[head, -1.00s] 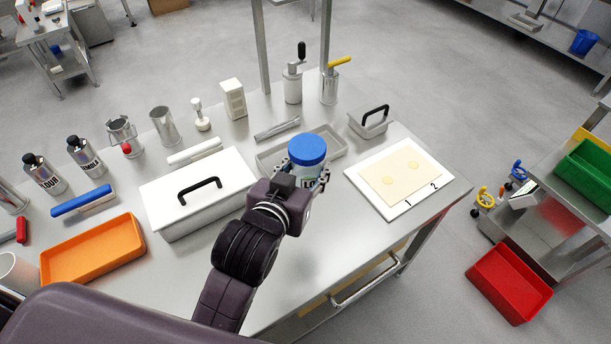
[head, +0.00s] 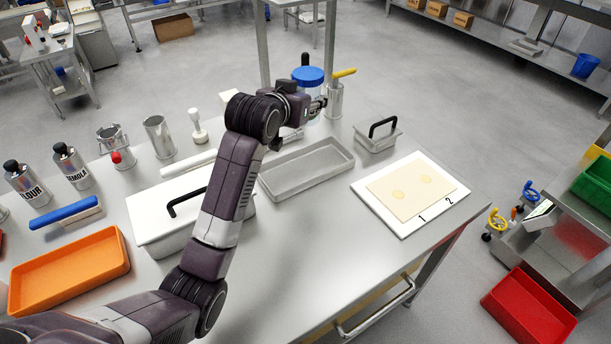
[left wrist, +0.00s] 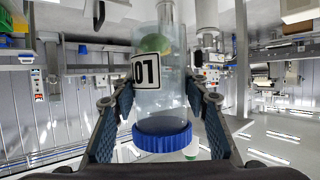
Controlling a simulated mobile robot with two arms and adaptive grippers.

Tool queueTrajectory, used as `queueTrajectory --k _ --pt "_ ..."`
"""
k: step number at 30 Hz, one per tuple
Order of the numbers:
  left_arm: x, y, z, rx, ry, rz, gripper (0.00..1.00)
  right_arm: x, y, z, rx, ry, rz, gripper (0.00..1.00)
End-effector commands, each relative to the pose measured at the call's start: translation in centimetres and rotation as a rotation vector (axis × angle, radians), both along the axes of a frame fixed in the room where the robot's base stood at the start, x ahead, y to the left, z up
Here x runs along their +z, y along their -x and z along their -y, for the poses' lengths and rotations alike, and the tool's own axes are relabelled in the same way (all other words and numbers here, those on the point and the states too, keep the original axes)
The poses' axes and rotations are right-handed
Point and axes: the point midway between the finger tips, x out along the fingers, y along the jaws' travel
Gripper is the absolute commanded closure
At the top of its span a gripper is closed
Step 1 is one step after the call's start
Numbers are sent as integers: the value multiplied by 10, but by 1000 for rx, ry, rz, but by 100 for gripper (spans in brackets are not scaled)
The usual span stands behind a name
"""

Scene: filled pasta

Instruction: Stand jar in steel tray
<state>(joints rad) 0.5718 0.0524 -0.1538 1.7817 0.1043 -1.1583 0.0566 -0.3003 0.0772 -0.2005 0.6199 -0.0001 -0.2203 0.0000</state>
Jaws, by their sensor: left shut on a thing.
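The jar is clear with a blue lid (head: 308,76) and a white label with dark characters. My left gripper (head: 306,102) is shut around it and holds it in the air, lid up, in front of the crank tool and the yellow-handled can. In the left wrist view the jar (left wrist: 160,90) sits between both fingers, with the lid at the bottom of the picture. The shallow grey steel tray (head: 307,187) lies on the table below and nearer than the jar; its visible floor is empty. My right gripper is not in view.
A small lidded steel box (head: 377,138) stands right of the tray. A white board (head: 397,228) with a dough sheet lies in front of it. A white lidded bin (head: 160,240) is left, partly behind my arm.

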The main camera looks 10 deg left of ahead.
Motion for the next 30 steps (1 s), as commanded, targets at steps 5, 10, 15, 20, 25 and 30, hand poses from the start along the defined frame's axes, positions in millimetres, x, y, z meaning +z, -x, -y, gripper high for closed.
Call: queueTrajectory --k 5,10,15,20,25,30 --pt "8 -13 -7 1 0 1 87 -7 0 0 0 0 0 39" --pt "-12 -15 -8 0 0 -5 87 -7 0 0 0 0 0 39" --pt "-58 -14 -8 0 0 -6 87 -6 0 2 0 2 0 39" --pt "-101 -14 -7 0 1 -5 87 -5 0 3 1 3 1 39" --pt "-133 -14 -7 0 1 -1 87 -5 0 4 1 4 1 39" --pt "-148 -14 -7 0 0 1 87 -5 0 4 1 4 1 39"
